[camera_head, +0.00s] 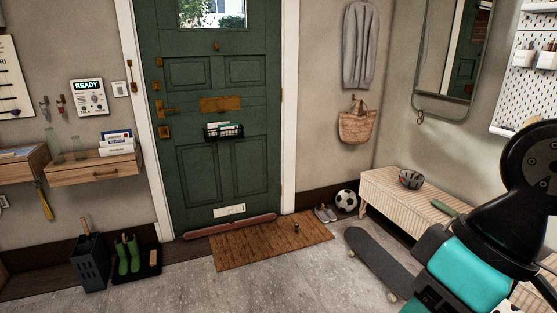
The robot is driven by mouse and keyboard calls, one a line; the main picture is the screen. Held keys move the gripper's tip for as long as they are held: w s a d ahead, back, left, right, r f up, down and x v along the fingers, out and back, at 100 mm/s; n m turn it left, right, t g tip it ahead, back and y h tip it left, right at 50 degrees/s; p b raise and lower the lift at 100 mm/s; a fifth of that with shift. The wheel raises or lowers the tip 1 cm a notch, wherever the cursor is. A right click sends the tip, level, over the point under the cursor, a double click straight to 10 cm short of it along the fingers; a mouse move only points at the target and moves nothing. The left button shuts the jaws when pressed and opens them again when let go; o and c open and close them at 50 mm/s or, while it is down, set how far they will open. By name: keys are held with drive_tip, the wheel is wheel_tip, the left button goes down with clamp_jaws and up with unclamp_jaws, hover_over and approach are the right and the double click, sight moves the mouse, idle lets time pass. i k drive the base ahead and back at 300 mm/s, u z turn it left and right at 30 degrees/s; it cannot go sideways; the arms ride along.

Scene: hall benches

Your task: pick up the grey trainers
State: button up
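The grey trainers (326,213) stand on the floor by the wall, to the right of the green door and just left of a football. They look small and pale from here, side by side, with nothing covering them. Part of my arm fills the lower right of the picture, far nearer to me than the trainers. The fingertips of my gripper cannot be made out, so nothing shows of what it holds.
A football (345,199) sits beside a slatted bench (385,193) bearing a helmet (410,180). A skateboard (380,260) lies in front of the bench. A brown doormat (255,247) with a small dark item (296,227) lies before the door. Grey floor is clear in front.

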sight(326, 212)
drive_tip(key=u, duration=0.35)
drive_tip(key=i, duration=4.2)
drive_tip(key=z, duration=0.7)
drive_tip(key=i, duration=1.05)
drive_tip(key=z, duration=0.15)
